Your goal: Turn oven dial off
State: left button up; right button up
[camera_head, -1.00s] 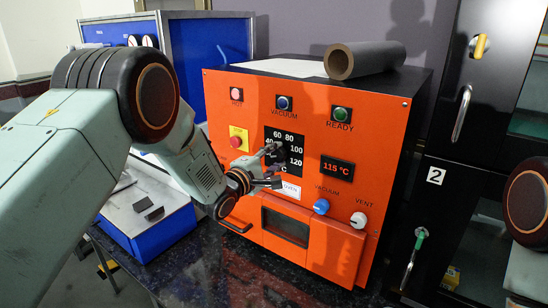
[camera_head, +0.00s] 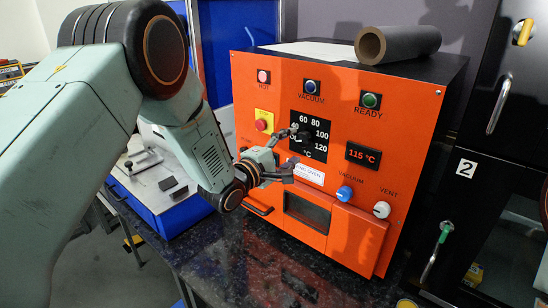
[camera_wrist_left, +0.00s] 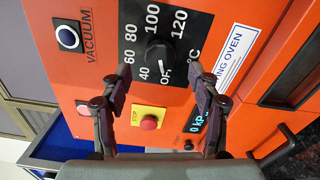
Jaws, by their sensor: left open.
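The oven dial (camera_wrist_left: 158,56) is a black round knob on a black scale plate on the orange oven (camera_head: 340,110). In the left wrist view its white mark appears to point at the partly hidden "OF" lettering. The dial also shows in the head view (camera_head: 305,139), small and partly hard to make out. My left gripper (camera_head: 288,153) is in front of the plate, to the dial's lower left. In the left wrist view its two fingers (camera_wrist_left: 162,88) are spread, with nothing between them and the dial beyond the tips. My right gripper is out of view.
The red readout (camera_head: 363,155) shows 115 °C. A red stop button (camera_head: 262,125) on yellow is left of the dial. Blue (camera_head: 344,193) and white (camera_head: 382,209) knobs sit lower right. A grey roll (camera_head: 400,43) lies on top.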

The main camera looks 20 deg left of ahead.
pick_arm(q)
jog(key=v, duration=0.7)
jog(key=shift+s, duration=0.15)
dwell(0.3)
